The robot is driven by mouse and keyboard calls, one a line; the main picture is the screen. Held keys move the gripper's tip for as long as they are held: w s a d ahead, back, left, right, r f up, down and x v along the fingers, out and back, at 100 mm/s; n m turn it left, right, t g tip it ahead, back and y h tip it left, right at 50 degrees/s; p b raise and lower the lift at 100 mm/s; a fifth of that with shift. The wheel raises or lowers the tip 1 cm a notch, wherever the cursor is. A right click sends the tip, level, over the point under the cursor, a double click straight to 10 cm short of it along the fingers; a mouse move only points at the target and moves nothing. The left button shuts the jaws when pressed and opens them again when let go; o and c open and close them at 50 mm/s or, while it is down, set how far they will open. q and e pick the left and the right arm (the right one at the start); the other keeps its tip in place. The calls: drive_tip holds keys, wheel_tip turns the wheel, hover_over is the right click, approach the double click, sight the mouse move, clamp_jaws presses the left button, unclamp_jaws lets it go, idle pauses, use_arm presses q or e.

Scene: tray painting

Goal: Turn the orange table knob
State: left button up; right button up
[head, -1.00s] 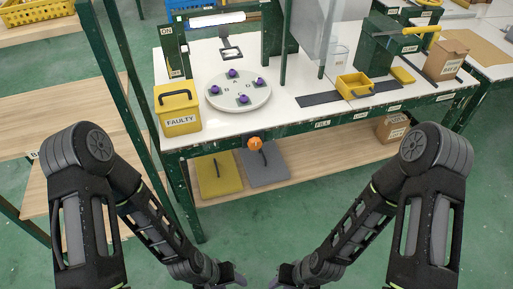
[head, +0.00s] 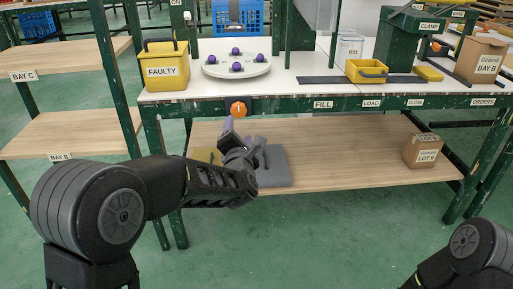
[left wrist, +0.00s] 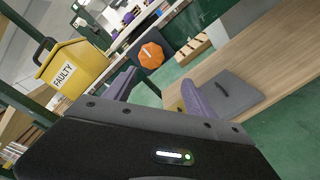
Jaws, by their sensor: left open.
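The orange knob (head: 238,109) is on a dark plate on the green front rail of the workbench (head: 290,103), below the round white turntable (head: 236,66). In the left wrist view the knob (left wrist: 151,55) is an orange polygon with a pale mark, ahead of the fingers and above the gap between them. My left gripper (head: 240,132) is just below the knob in the head view. In the left wrist view its purple fingers (left wrist: 158,92) are apart with nothing between them, and they do not touch the knob. My right gripper is out of view; only part of my right arm shows.
A yellow FAULTY bin (head: 163,68) stands on the bench left of the turntable. A grey lid-like panel with a handle (head: 274,167) lies on the lower shelf (head: 340,160) beneath the knob. A cardboard box (head: 422,150) sits at the shelf's right.

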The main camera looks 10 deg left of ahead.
sight(238, 112)
use_arm(q)
wheel_tip(238, 112, up, 2)
drive_tip(key=shift+s+d+r+n+t+y, duration=0.1)
drive_tip(key=shift+n+t+y, duration=0.1)
drive_tip(key=shift+n, duration=0.35)
drive_tip(key=shift+s+d+f+n+t+y, duration=0.1)
drive_tip(key=shift+n+y, duration=0.1)
drive_tip(key=shift+n, duration=0.35)
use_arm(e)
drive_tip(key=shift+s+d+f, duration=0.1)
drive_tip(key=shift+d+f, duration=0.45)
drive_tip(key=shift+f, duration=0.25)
use_arm(q)
drive_tip(key=shift+w, duration=0.1)
drive_tip(key=b+x, duration=0.1)
drive_tip(key=x, duration=0.6)
drive_tip(key=shift+w+a+b, duration=0.1)
drive_tip(key=shift+w+b, duration=0.2)
drive_tip(key=shift+w, duration=0.05)
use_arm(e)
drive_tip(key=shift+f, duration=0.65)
use_arm(q)
drive_tip(key=shift+c, duration=0.2)
drive_tip(key=c, duration=1.3)
